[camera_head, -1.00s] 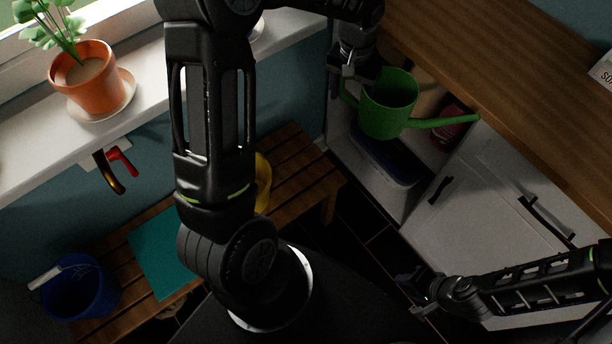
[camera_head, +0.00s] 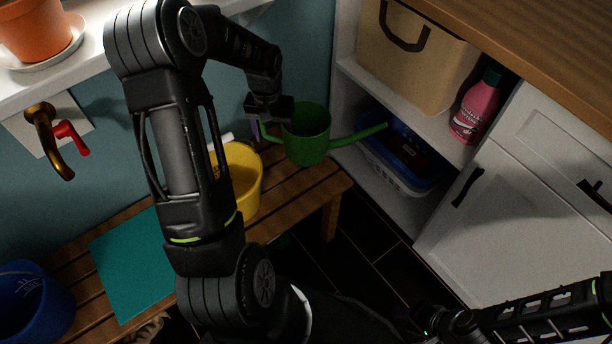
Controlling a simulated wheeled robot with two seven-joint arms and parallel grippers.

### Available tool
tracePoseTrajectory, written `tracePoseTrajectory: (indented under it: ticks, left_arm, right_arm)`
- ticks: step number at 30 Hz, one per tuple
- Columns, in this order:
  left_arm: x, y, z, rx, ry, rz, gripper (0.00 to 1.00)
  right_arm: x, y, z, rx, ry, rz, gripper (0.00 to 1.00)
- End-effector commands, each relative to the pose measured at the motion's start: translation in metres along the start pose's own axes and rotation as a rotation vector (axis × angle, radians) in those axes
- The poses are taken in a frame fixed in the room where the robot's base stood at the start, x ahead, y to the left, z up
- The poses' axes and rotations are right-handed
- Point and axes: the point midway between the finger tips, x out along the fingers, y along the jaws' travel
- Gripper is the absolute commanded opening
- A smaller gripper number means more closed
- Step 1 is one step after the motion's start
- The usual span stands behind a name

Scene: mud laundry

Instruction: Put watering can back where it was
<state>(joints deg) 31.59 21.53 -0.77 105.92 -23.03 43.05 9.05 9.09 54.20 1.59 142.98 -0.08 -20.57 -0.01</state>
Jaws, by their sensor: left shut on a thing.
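A green watering can (camera_head: 306,136) with a long spout pointing right is at the right end of the slatted wooden bench (camera_head: 326,185). My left gripper (camera_head: 262,130) is shut on the can's handle, on its left side. The can looks upright; I cannot tell whether its base touches the bench or hangs just above it. My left arm hides part of the bench and of the yellow bucket. My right gripper (camera_head: 424,322) is low at the right, apart from everything; its fingers are too dark to read.
A yellow bucket (camera_head: 243,178) stands on the bench just left of the can. A teal mat (camera_head: 134,264) and a blue bucket (camera_head: 32,306) lie further left. A shelf with a blue bin (camera_head: 412,153) and a pink bottle (camera_head: 478,106) is at the right. A brass tap (camera_head: 46,138) juts from the wall.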

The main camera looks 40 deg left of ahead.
Motion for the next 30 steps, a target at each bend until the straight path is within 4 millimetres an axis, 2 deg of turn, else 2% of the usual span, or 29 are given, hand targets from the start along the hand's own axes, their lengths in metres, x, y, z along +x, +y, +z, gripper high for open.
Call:
tracePoseTrajectory:
  ticks: [11,14,22,30]
  left_arm:
    - [0.002,-0.001,-0.001,-0.001,0.001,0.000,0.00]
    - [0.012,-0.001,0.000,-0.002,-0.001,0.000,0.00]
    - [0.057,-0.001,0.001,-0.001,-0.001,0.001,0.00]
    - [0.062,-0.001,0.000,-0.002,0.002,0.000,0.00]
  right_arm:
    - [0.001,0.000,0.000,0.000,0.000,0.000,0.36]
    - [0.004,0.001,0.000,0.000,-0.001,0.000,0.36]
    - [0.014,0.005,0.000,0.001,-0.001,0.000,0.36]
    - [0.013,0.005,0.000,0.001,-0.001,0.000,0.36]
